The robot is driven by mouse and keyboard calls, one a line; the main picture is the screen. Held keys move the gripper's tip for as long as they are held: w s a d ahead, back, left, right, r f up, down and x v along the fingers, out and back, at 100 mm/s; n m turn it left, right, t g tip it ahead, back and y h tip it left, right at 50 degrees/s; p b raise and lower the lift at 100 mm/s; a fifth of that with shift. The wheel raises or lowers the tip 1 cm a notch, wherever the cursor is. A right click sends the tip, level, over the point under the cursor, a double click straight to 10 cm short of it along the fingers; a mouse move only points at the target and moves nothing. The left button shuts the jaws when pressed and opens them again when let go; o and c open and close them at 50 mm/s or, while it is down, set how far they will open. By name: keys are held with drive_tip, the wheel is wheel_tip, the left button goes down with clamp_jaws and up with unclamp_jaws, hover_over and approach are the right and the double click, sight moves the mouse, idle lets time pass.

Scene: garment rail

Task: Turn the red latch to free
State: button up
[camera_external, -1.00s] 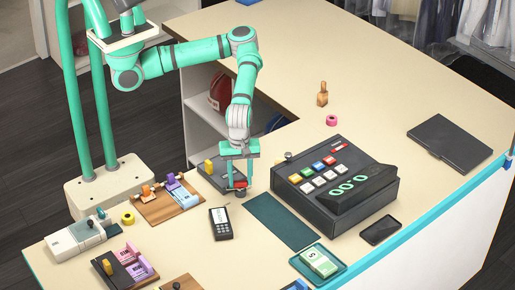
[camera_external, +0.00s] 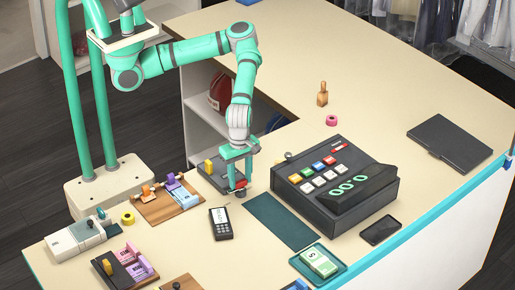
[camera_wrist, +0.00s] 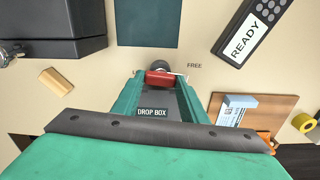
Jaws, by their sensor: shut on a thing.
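The red latch (camera_external: 238,184) is on the dark drop box (camera_external: 216,181) at the inner edge of the counter. In the wrist view the latch (camera_wrist: 160,78) is a short red bar near a dark round knob. My gripper (camera_external: 238,182) points down and is shut on the latch, with a teal finger at each side of it. The printed word FREE (camera_wrist: 194,65) lies on the counter to the right of the latch. The DROP BOX label (camera_wrist: 152,112) shows between my fingers. My fingers hide part of the box and the latch's sides.
A black cash register (camera_external: 365,195) stands to the right, and a card reader (camera_external: 221,223) lies in front. A dark green mat (camera_external: 282,221) lies between them. A wooden board with coloured clips (camera_external: 168,200) is at left. A yellow block (camera_external: 209,167) sits on the drop box.

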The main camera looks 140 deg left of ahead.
sight(240, 181)
drive_tip(key=o, duration=1)
drive_tip(key=shift+o, duration=0.2)
wheel_tip(240, 181, up, 11)
